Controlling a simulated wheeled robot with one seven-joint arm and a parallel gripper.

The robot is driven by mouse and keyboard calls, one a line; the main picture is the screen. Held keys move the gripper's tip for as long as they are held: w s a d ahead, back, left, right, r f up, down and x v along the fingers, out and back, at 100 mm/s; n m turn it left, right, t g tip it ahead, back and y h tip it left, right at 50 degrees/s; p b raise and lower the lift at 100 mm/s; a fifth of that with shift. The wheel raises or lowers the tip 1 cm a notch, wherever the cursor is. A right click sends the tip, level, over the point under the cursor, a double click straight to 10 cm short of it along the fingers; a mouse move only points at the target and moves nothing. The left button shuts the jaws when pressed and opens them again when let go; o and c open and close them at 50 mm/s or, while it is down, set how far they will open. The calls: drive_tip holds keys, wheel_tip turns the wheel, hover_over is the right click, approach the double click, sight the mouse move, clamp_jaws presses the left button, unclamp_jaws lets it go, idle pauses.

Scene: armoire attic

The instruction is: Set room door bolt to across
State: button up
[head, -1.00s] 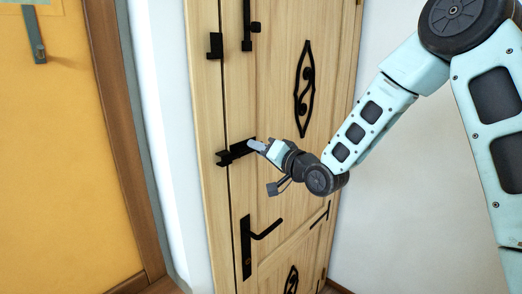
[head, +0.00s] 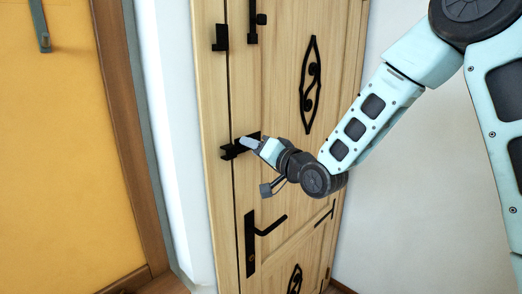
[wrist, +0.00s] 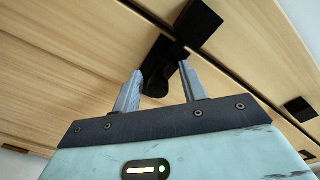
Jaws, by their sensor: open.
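The room door (head: 285,180) is pale wood with black fittings. A black bolt (head: 238,148) sits at mid-height by the door's left edge, partly hidden behind my gripper. My gripper (head: 247,143) is open at this bolt. In the wrist view, the dark bolt part (wrist: 158,66) shows between and just beyond my open fingers (wrist: 160,86). A black block (wrist: 198,22) stands close past the right fingertip. I cannot tell whether the fingers touch the bolt, or exactly how far it is slid.
A black lever handle (head: 252,240) is below the bolt. Above are a black bracket (head: 220,38) and a vertical black bar (head: 252,22) with a knob. An orange panel (head: 60,170) with a brown frame is at left. A white wall (head: 415,200) is at right.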

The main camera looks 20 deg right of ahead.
drive_tip(key=b+v, duration=1.5)
drive_tip(key=v, duration=0.2)
drive_tip(key=shift+s+d, duration=0.2)
drive_tip(key=s+a+f+n+g+h, duration=0.2)
drive_tip(key=a+f+g, duration=0.1)
drive_tip(key=f, duration=0.5)
drive_tip(key=s+a+f+n+g+h, duration=0.1)
drive_tip(key=a+f+n+g+h, duration=0.2)
drive_tip(key=f, duration=0.4)
drive_tip(key=s+a+f+n+g, duration=0.1)
drive_tip(key=s+f+n+g, duration=0.1)
drive_tip(key=s, duration=0.4)
drive_tip(key=s+a+f+n+g+h, duration=0.1)
drive_tip(key=s+a+f+n+g, duration=0.1)
drive_tip(key=s+f+g, duration=0.2)
drive_tip(key=s+a+f+n+g+h, duration=0.1)
drive_tip(key=s+a+f+n+g, duration=0.1)
drive_tip(key=s, duration=0.7)
drive_tip(key=shift+s+a+f+n+g, duration=0.3)
drive_tip(key=shift+f+g, duration=0.5)
drive_tip(key=shift+g, duration=0.4)
